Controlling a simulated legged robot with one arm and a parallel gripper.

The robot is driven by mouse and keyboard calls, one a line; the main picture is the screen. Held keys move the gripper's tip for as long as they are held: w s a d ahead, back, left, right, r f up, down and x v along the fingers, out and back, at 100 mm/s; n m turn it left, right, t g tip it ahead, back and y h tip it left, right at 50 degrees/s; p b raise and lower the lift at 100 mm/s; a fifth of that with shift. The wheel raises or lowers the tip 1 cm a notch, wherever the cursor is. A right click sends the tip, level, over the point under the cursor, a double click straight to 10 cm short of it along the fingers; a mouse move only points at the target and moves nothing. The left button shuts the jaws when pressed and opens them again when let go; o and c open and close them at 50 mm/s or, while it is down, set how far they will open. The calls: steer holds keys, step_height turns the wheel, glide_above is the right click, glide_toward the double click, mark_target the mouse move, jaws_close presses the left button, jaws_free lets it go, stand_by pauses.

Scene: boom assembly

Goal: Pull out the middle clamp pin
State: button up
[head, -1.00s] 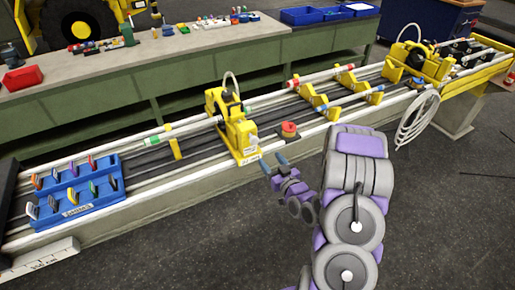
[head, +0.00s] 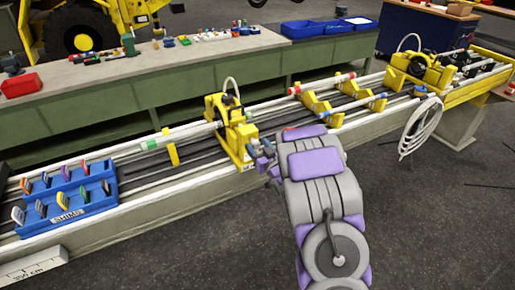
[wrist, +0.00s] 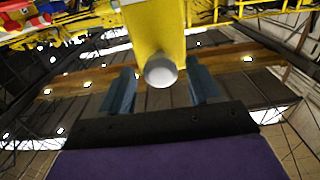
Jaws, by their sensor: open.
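A yellow clamp (head: 236,140) stands on the rail bed near the middle of the head view. In the wrist view, a yellow post (wrist: 154,28) comes down from the top and ends at a round grey pin head (wrist: 160,71). My gripper (wrist: 162,74) is open, with one blue-grey finger on each side of this pin head and a gap on both sides. In the head view my gripper (head: 262,155) is at the right side of the yellow clamp, partly hidden by my own arm. The rest of the pin is hidden.
A blue shim tray (head: 65,215) sits at the left end of the bed. Yellow supports (head: 318,105) and a second yellow clamp (head: 420,70) stand to the right. A coiled hose (head: 420,125) hangs at the front edge. The floor in front is clear.

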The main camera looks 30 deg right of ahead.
steer(key=shift+w+a, duration=0.1)
steer(key=shift+w, duration=0.2)
steer(key=shift+c, duration=0.2)
jaws_close()
stand_by(0.3)
